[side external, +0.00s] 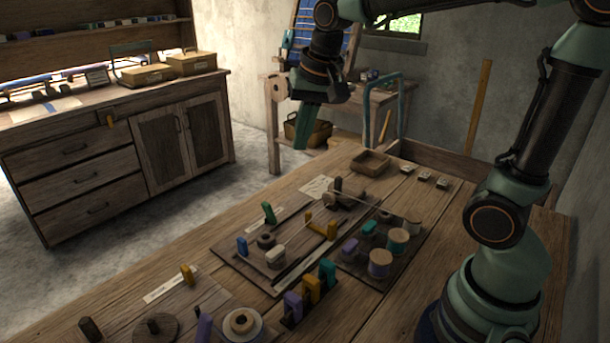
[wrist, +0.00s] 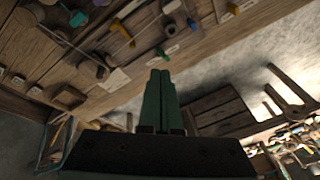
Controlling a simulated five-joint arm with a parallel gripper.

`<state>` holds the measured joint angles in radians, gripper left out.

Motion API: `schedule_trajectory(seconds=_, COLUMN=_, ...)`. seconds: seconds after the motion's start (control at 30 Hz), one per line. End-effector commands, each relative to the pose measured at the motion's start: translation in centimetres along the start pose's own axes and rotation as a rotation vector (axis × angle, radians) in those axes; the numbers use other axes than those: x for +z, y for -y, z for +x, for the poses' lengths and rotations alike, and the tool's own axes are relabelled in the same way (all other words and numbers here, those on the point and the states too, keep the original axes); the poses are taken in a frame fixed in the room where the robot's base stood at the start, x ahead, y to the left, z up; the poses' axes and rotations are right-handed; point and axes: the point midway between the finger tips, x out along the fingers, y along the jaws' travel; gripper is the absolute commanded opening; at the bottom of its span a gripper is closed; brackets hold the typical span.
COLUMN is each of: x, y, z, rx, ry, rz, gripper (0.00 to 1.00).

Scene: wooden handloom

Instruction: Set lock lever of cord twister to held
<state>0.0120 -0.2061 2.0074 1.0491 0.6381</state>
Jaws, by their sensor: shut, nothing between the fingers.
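The cord twister looks to be the flat dark board (side external: 232,262) on the bench, with a pale cord and small coloured levers. A green lever (side external: 268,212) stands on its left edge, a blue lever (side external: 242,246) is nearer the front, and a yellow lever (side external: 330,230) is at the right. I cannot tell which is the lock lever or read its setting. In the wrist view the green lever (wrist: 163,54) appears just past my fingertips, with the yellow lever (wrist: 122,31) to its left. My gripper (side external: 301,146) is shut and empty, high above the bench's far left edge, apart from everything.
A dark tray of spools (side external: 380,264) lies right of the board. A wooden box (side external: 370,162) sits at the bench's far end. Several coloured blocks (side external: 311,288) and a round spool (side external: 242,322) are near the front. A drawer cabinet (side external: 75,180) stands across the floor.

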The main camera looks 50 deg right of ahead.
Motion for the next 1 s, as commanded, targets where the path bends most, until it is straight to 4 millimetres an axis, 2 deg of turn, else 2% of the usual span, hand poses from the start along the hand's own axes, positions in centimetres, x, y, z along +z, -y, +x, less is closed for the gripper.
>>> schedule_trajectory(seconds=0.1, x=2.2, y=-1.5, z=-1.0, rx=-0.033, ry=-0.052, rz=-0.178, gripper=0.00)
schedule_trajectory(seconds=0.3, x=5.4, y=-3.7, z=-1.1, rx=-0.063, ry=-0.135, rz=-0.457, gripper=0.00)
schedule_trajectory(seconds=0.57, x=7.2, y=-5.0, z=-0.6, rx=-0.069, ry=-0.190, rz=-0.635, gripper=0.00)
schedule_trajectory(seconds=0.67, x=6.9, y=-4.8, z=-0.7, rx=-0.066, ry=-0.180, rz=-0.614, gripper=0.00)
schedule_trajectory(seconds=0.77, x=5.7, y=-4.2, z=-0.9, rx=-0.058, ry=-0.148, rz=-0.525, gripper=0.00)
schedule_trajectory(seconds=1.0, x=0.8, y=-2.1, z=-0.7, rx=-0.015, ry=-0.046, rz=-0.174, gripper=0.00)
